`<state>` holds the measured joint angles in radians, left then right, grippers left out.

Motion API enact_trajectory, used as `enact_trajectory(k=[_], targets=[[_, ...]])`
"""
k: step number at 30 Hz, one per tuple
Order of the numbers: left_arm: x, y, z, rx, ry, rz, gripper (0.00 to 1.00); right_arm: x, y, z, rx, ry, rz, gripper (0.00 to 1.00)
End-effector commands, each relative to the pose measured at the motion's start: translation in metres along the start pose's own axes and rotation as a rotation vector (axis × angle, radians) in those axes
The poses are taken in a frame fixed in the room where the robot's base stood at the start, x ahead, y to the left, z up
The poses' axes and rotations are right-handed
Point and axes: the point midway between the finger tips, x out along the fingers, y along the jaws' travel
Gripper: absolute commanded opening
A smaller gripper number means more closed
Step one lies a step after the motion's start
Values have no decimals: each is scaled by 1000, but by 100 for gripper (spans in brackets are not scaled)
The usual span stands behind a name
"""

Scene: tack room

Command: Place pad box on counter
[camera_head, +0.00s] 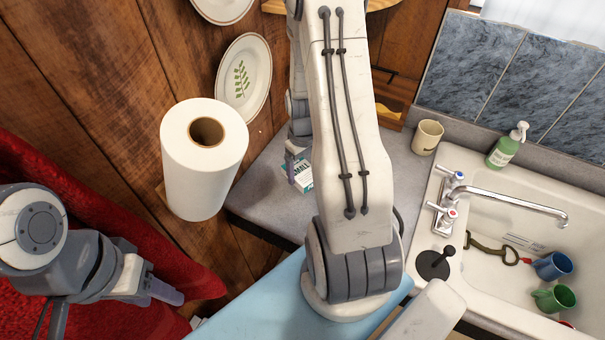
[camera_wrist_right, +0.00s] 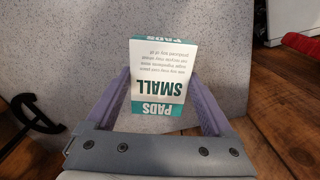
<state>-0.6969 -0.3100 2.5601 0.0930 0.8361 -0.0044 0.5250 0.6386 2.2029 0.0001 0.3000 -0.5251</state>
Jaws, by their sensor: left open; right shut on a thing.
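The pad box (camera_head: 301,173) is a small white and teal carton, partly hidden behind my right arm in the head view. In the right wrist view the box (camera_wrist_right: 160,82) reads "PADS SMALL" and stands between the two purple fingers. My right gripper (camera_wrist_right: 158,78) is shut on it. The grey speckled counter (camera_head: 262,202) lies under and around the box; it also shows in the right wrist view (camera_wrist_right: 217,45). I cannot tell whether the box touches the counter. My left gripper (camera_head: 160,290) is open and empty at the lower left, away from the counter.
A paper towel roll (camera_head: 190,175) is on the wooden wall left of the counter, with plates (camera_head: 243,80) above. A beige cup (camera_head: 427,138) and a soap bottle (camera_head: 506,146) stand at the back. The sink (camera_head: 490,270) holds mugs. Counter around the box looks clear.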

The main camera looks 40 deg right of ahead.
Motion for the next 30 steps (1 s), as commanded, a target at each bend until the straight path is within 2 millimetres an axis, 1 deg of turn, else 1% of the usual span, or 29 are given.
enact_trajectory(k=[4,9,13,22,26,27,30], targets=[[-5,0,0,1,0,0,50,7,2,-3,0,-3,-2,30],[-15,1,-1,2,0,0,50,28,1,-2,0,-4,-2,30],[-18,1,-1,3,0,0,50,40,1,-2,0,-2,-1,30],[-17,1,-1,3,0,0,50,43,2,-3,0,1,0,30],[-13,1,-1,2,0,0,50,48,2,-3,0,1,0,30],[-14,1,-1,2,0,0,50,46,2,-3,0,1,0,100],[-14,1,-1,2,0,0,50,46,2,-3,0,1,0,100]])
